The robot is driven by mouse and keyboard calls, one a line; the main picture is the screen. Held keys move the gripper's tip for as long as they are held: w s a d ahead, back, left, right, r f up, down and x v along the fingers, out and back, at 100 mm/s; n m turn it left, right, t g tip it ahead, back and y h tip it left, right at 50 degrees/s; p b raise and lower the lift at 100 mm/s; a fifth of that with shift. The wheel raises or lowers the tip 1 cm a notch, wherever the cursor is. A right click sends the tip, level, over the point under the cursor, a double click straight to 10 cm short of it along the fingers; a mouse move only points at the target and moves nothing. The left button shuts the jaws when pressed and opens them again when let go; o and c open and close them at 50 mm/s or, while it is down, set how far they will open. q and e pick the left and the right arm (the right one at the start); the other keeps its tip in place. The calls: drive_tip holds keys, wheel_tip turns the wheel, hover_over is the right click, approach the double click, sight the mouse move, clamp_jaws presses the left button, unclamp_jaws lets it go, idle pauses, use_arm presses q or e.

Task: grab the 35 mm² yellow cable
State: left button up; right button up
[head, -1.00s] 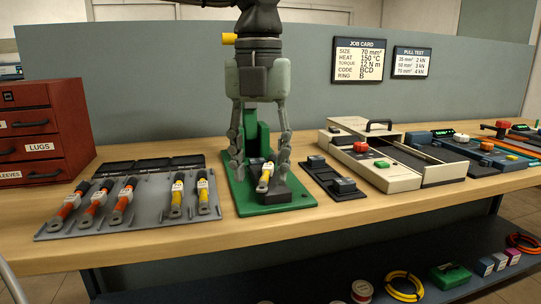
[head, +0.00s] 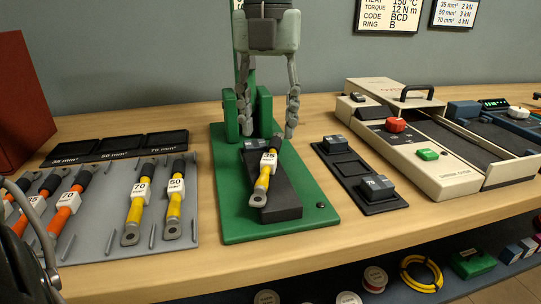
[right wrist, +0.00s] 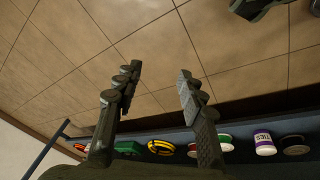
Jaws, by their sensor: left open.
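The yellow cable labelled 35 (head: 263,180) lies tilted along a black block (head: 281,204) on the green fixture (head: 235,222), its metal lug toward the front. My left gripper (head: 268,130) hangs from above with its fingers spread, around the upper end of the cable in the picture. It is empty, and I cannot tell whether a finger touches the cable. My right gripper (right wrist: 158,75) shows in the right wrist view with its fingers apart and nothing between them, over the floor.
A grey rack (head: 103,226) at left holds orange cables and two yellow ones labelled 70 and 50. A black tray (head: 340,170) with dies and a beige machine (head: 447,180) stand at right. Spools and a yellow coil (head: 421,274) are on the shelf below.

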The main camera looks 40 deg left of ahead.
sight(270, 154)
use_arm(q)
drive_tip(key=f, duration=0.5)
drive_tip(key=shift+w+a+f, duration=0.1)
drive_tip(key=shift+w+f, duration=0.15)
drive_tip(key=shift+f, duration=0.1)
clamp_jaws()
